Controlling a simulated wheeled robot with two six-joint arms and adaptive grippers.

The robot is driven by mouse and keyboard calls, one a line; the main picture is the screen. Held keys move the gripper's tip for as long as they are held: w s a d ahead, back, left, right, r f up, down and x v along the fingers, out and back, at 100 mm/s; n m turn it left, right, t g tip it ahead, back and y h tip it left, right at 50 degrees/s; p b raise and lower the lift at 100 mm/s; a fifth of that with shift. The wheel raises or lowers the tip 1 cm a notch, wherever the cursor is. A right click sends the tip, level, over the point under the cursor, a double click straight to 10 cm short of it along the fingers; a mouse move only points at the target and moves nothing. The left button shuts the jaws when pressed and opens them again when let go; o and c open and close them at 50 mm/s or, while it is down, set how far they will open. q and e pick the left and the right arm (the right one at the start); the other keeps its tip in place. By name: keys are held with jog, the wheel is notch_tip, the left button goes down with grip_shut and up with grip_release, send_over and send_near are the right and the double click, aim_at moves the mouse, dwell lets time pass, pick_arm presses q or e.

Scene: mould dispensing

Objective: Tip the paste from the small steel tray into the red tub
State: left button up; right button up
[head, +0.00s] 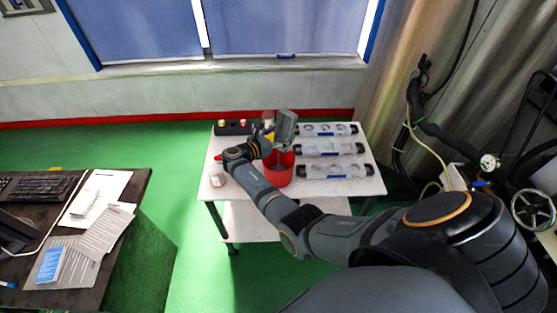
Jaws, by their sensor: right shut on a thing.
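The red tub (281,174) stands on the white table, left of the mould trays. My right arm reaches across to it from the right. My right gripper (270,137) is over the tub's rear rim, shut on the small steel tray (286,126). The grey tray is tilted steeply, almost on edge, above the tub. The paste cannot be made out, and the tub's inside is partly hidden by the gripper and arm. My left gripper is not in view.
Three clear mould trays with black ends, one of them in the middle (328,149), lie on the table's right side. A white cup (217,178) stands at front left. A black block (233,128) sits at the back. A dark desk (122,220) is at left.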

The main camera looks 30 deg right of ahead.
jog(key=shift+a+f+h+b, duration=0.2)
jog(key=shift+a+h+b, duration=0.15)
jog(key=shift+h+b, duration=0.25)
jog(key=shift+s+a+r, duration=0.1)
jog(key=shift+r, duration=0.05)
jog(key=shift+b, duration=0.3)
jog(key=shift+a+f+h+b, duration=0.2)
jog(key=shift+h+b, duration=0.1)
jog(key=shift+b, duration=0.25)
jog(key=shift+s+a+t+h+b, duration=0.15)
jog(key=shift+a+t+h+b, duration=0.3)
jog(key=shift+b, duration=0.5)
jog(key=shift+r+h, duration=0.1)
jog(key=shift+h, duration=0.15)
dwell(1.0)
